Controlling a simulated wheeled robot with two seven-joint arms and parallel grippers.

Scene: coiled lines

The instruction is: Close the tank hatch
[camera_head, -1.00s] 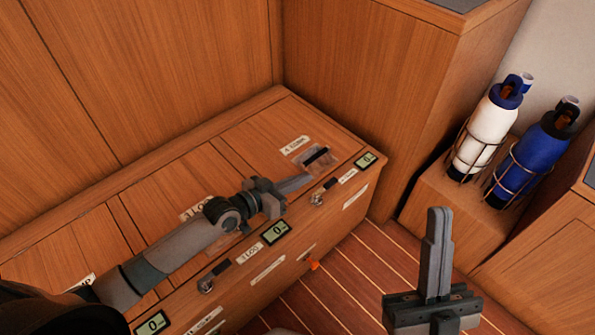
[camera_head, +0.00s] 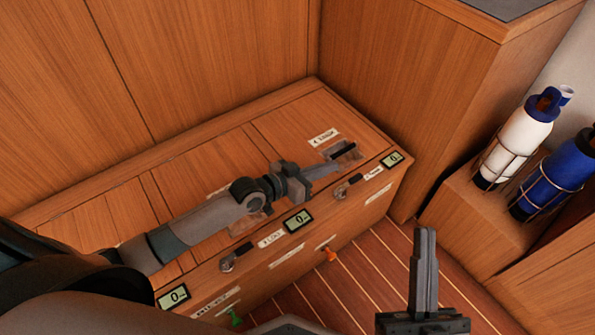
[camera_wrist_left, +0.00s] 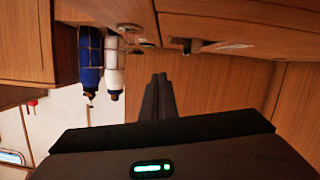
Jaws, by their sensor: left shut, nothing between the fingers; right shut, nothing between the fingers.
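The wooden bench holds several hatch lids in its top. The right-hand hatch lid (camera_head: 293,119) looks flat in the bench top, with a white label and a dark recessed pull (camera_head: 344,152) near its front right corner. My left gripper (camera_head: 337,167) is shut and empty, its tips just in front of and below that pull in the picture; I cannot tell if they touch the lid. It also shows in the left wrist view (camera_wrist_left: 158,82), pointing toward wood panels. My right gripper (camera_head: 424,232) is shut and empty, upright over the floor at the lower right. My left arm hides part of the middle lid.
The bench front carries latches (camera_head: 341,191) and small displays (camera_head: 298,220). An orange knob (camera_head: 329,254) sticks out below. White (camera_head: 517,140) and blue (camera_head: 553,178) bottles stand in racks at right. The striped floor (camera_head: 365,275) is open between.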

